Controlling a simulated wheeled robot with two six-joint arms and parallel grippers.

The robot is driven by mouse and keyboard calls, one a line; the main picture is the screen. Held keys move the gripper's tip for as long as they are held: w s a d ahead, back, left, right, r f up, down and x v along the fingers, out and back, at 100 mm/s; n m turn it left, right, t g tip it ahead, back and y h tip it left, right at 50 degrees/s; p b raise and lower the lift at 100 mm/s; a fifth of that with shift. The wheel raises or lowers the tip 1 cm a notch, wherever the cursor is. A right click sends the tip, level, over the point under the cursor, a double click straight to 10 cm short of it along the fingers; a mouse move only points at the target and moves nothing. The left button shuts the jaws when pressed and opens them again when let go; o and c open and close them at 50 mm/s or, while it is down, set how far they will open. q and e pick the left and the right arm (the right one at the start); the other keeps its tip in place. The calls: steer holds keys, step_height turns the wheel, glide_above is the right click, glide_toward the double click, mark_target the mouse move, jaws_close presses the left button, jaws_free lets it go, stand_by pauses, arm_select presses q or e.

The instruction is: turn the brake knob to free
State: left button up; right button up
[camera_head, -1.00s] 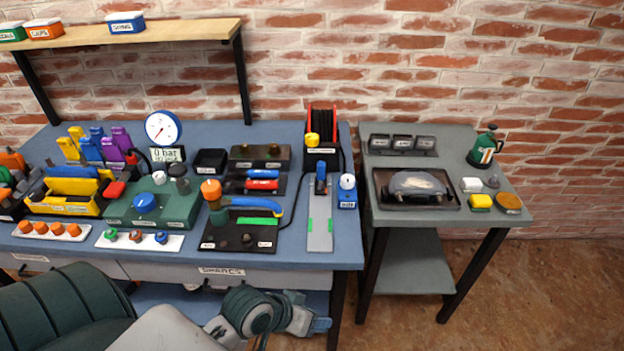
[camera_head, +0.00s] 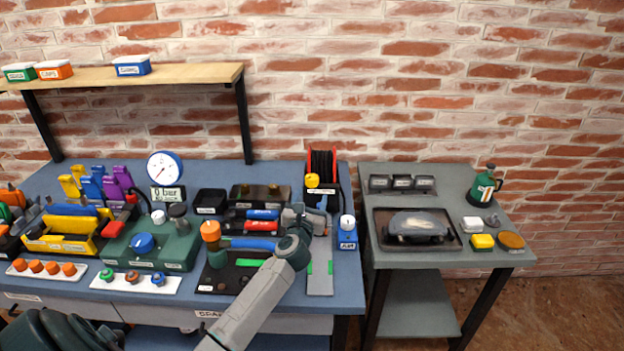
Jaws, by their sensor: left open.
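A yellow knob (camera_head: 312,180) sits on the front of the red and black reel (camera_head: 321,165) at the back right of the blue bench. A white knob (camera_head: 347,221) tops a small blue box (camera_head: 347,240) at the bench's right edge. The labels are too small to read, so I cannot tell for certain which is the brake knob. My left gripper (camera_head: 309,214) is open over the bench, in front of the reel and below the yellow knob in the picture. It partly covers the grey rail plate (camera_head: 320,270). My right gripper is not in view.
The orange-topped tool (camera_head: 211,232) and its black board (camera_head: 222,279) lie left of my forearm. A green box with a blue knob (camera_head: 142,243) and a gauge (camera_head: 165,168) stand farther left. A grey side table (camera_head: 372,216) stands right, across a gap.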

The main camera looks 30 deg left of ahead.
mark_target(311, 182)
arm_select(q)
steer(key=w+a, duration=0.2)
steer(key=w, duration=0.1)
steer(key=w+a+n, duration=0.1)
steer(key=w+a, duration=0.1)
steer(key=w, duration=0.2)
steer(key=w+a+f+n+g, duration=0.1)
steer(key=w+a, duration=0.1)
steer(key=w, duration=0.1)
steer(key=shift+w+a+y, duration=0.2)
steer(key=shift+w+y, duration=0.05)
steer(key=shift+y, duration=0.15)
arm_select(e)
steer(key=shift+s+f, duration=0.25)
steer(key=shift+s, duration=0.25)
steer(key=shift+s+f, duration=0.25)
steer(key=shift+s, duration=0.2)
arm_select(q)
steer(key=shift+f, duration=0.1)
steer(key=c, duration=1)
